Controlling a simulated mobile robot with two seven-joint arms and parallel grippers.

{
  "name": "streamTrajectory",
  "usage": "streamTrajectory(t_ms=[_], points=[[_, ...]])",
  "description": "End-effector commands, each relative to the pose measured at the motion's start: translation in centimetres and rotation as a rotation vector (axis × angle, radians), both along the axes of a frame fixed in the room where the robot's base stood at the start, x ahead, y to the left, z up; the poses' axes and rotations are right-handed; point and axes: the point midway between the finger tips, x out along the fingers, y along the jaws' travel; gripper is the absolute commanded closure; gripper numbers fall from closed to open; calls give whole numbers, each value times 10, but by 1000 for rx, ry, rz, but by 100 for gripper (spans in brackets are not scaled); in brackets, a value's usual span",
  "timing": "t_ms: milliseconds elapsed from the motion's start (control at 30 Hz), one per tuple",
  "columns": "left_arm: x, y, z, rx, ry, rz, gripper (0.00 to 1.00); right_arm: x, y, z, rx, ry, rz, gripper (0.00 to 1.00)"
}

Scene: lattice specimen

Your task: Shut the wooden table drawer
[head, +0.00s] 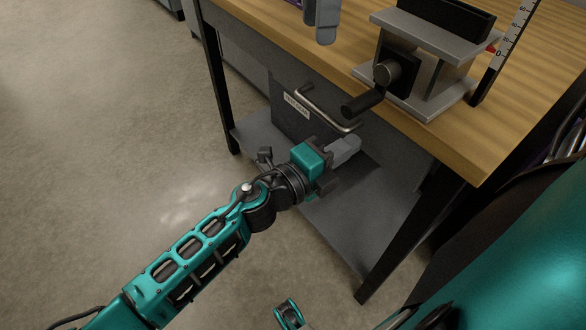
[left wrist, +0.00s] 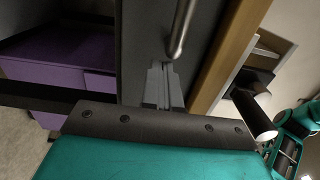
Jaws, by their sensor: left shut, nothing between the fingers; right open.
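The wooden table (head: 420,125) has a dark grey drawer (head: 283,112) under its top, with a white label and a metal bar handle (head: 325,110). The drawer front (left wrist: 140,45) and its handle (left wrist: 183,30) also show in the left wrist view. I cannot tell clearly how far the drawer stands out. My left gripper (head: 347,148) is shut and empty, just below the handle in the head view. Its fingertips (left wrist: 166,70) point at the drawer front beside the handle; I cannot tell if they touch.
A vise (head: 430,65) with a dark crank handle (head: 365,100) stands on the tabletop, its crank overhanging the front edge. A scale ruler (head: 505,50) stands beside it. A grey lower shelf (head: 360,215) and black table legs (head: 385,250) are below. The floor at left is clear.

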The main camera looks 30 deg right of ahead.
Motion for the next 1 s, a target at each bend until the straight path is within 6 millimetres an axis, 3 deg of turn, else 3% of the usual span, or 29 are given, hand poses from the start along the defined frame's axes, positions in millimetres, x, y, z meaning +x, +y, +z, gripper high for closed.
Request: streamTrajectory(t_ms=[300,500,700,1000], points=[[-5,65,-2,4,1,1,100,0,0,0,0,0,0,49],[-7,95,-1,2,2,0,100,0,0,0,0,0,0,49],[-8,108,-1,2,2,0,100,0,0,0,0,0,0,49],[-8,108,-1,2,2,0,100,0,0,0,0,0,0,49]])
